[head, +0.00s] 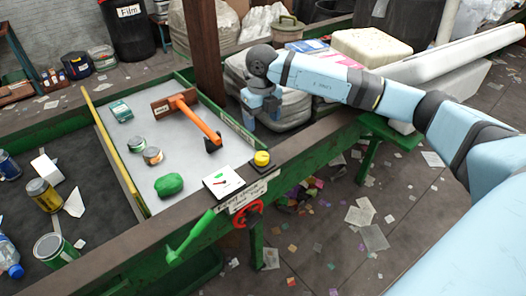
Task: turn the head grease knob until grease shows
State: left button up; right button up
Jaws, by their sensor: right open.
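A red wheel-shaped knob (247,213) is on the front side of the green belt frame, below a white label plate (248,195) whose text is too small to read surely. A yellow round knob (262,158) sits on top of the rail. I cannot tell which is the head grease knob, and I make out no grease at either. My right gripper (262,112) is open, pointing down above the far side of the frame, behind and apart from both knobs. My left gripper is not in view.
A white gauge plate (222,181) and a green lever (190,237) are near the knobs. An orange arm (197,119) crosses the grey tray, which holds cans and a green lump (169,185). A brown post (206,50) stands behind. Paper scraps litter the floor.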

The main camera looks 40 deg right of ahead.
aim_at(262, 156)
notch_tip(262, 156, down, 14)
jog(key=shift+a+r+p, duration=0.1)
jog(key=shift+r+p, duration=0.05)
jog(key=shift+p, duration=1)
jog(key=c, duration=0.9)
